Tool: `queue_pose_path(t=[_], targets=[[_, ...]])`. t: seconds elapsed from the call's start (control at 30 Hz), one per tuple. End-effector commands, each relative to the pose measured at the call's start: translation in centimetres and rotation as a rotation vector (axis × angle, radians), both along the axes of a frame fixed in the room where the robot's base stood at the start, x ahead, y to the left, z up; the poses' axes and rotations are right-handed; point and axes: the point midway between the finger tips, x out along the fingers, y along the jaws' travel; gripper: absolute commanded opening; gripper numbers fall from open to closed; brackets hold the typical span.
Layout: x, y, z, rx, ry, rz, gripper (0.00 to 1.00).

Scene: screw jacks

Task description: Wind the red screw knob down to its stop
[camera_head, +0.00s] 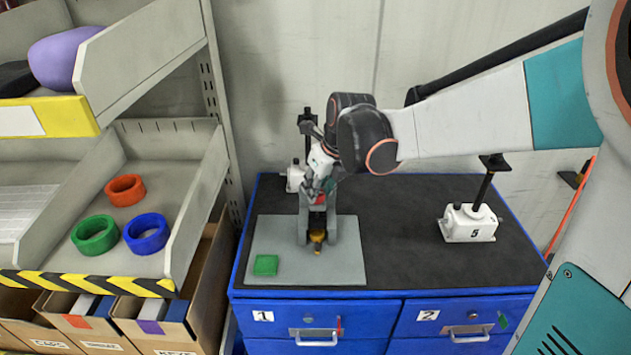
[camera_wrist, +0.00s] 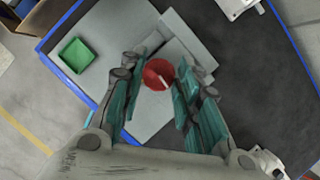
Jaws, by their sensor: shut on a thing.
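The red screw knob (camera_wrist: 158,74) is round with a pale line across its top. It sits between the teal finger pads of my gripper (camera_wrist: 159,77) in the wrist view, and my gripper is shut on it. In the head view my gripper (camera_head: 318,185) points down over the jack, and only a little of the knob (camera_head: 320,199) shows below the fingers. The grey jack frame (camera_head: 303,222) stands on a light grey base plate (camera_head: 330,270). A yellow and dark tip (camera_head: 317,238) hangs under the frame's top. The screw thread is mostly hidden.
A white unit marked 5 (camera_head: 468,222) with a black post stands at the right of the dark bench top (camera_head: 400,240). Shelves with coloured rings (camera_head: 146,233) stand at the left. The bench middle is clear.

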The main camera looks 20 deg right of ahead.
Motion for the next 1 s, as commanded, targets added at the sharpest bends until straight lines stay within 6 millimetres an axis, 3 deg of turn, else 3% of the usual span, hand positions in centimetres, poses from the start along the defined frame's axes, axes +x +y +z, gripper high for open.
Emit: queue_pose_path(t=[0.4, 0.93, 0.97, 1.0], targets=[[0.12, 0.16, 0.14, 0.000, -0.003, -0.175, 0.06], [0.13, 0.14, 0.15, 0.001, -0.003, -0.196, 0.06], [0.12, 0.14, 0.14, 0.001, -0.003, -0.196, 0.37], [0.12, 0.14, 0.13, 0.001, -0.002, -0.196, 0.46]])
